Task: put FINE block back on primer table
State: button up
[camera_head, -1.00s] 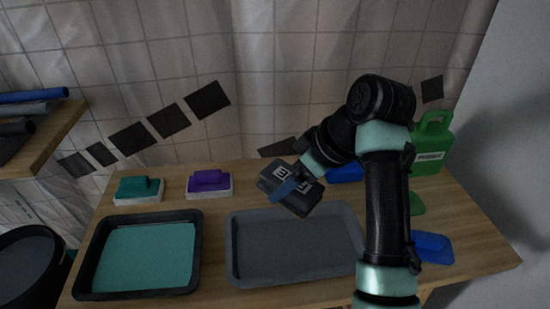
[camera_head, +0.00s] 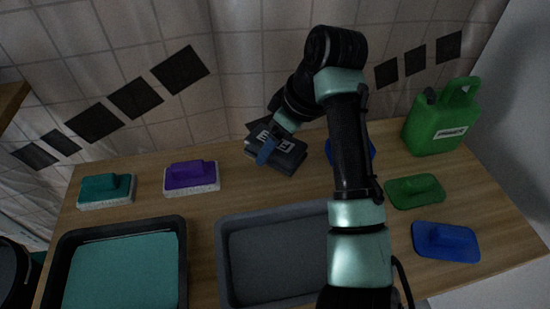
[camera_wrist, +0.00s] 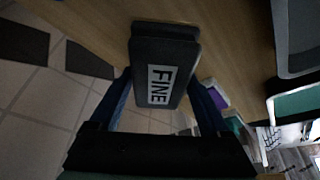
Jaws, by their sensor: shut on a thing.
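The FINE block (camera_head: 291,145) is dark grey with a white label. It is at the back middle of the wooden table (camera_head: 225,205), behind the grey tray, and its label is partly covered by a blue finger. My gripper (camera_head: 268,149) is shut on the block. In the wrist view the block (camera_wrist: 166,50) sits between the two blue fingers, with "FINE" readable on its label and wood behind its far end. I cannot tell whether its underside touches the table.
A purple block (camera_head: 191,177) and a teal block (camera_head: 107,190) stand to the left. In front are a teal-filled tray (camera_head: 180,270) and an empty grey tray (camera_head: 222,262). Blue (camera_head: 445,240) and green (camera_head: 414,191) pads and a green jug (camera_head: 436,125) are on the right.

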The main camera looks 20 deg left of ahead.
aim_at(275, 157)
notch_tip(275, 157, down, 4)
jog(key=shift+f+b, duration=0.1)
jog(key=shift+b, duration=0.5)
jog(key=o, duration=1.6)
jog(key=shift+c, duration=0.2)
jog(key=p+v, duration=0.4)
jog(key=v, duration=0.8)
